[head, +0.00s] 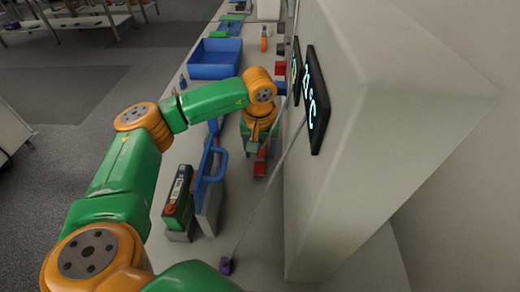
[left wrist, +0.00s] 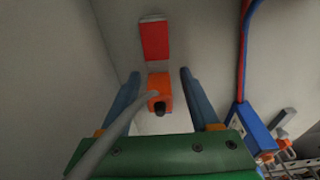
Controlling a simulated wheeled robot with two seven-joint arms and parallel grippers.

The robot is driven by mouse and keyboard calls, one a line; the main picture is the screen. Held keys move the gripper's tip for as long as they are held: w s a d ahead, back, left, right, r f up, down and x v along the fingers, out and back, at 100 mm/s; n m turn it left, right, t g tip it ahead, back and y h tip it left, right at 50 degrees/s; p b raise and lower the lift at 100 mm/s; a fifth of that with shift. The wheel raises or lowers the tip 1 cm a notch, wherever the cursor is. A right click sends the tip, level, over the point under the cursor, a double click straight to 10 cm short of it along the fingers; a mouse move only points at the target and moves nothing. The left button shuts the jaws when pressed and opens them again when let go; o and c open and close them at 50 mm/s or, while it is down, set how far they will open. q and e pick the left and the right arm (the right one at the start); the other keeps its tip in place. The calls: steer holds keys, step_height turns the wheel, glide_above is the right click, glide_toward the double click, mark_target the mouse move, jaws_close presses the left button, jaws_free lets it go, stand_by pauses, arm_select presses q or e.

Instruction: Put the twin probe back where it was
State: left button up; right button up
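My left gripper (head: 262,158) is low beside the white cabinet in the head view. In the left wrist view its two blue fingers (left wrist: 158,98) are spread. An orange block (left wrist: 160,86) with a dark round end sits between them, with gaps on both sides. A grey cable (left wrist: 115,130) runs up to this block. A red block (left wrist: 155,40) lies just beyond it. In the head view a thin grey line runs from the cabinet side to a small purple piece (head: 226,266) on the bench. I cannot tell which piece is the twin probe. My right gripper is not seen.
The white cabinet (head: 370,130) with a dark display (head: 317,100) closes off the right side. A green instrument (head: 178,200) and a grey panel with blue handle (head: 208,185) stand left of my gripper. A blue tray (head: 215,72) lies farther back.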

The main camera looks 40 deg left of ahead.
mark_target(260, 160)
arm_select(q)
steer(key=shift+r, duration=0.1)
step_height(260, 160, up, 12)
steer(key=s, duration=0.1)
steer(key=shift+s+d, duration=0.25)
steer(key=shift+d, duration=0.2)
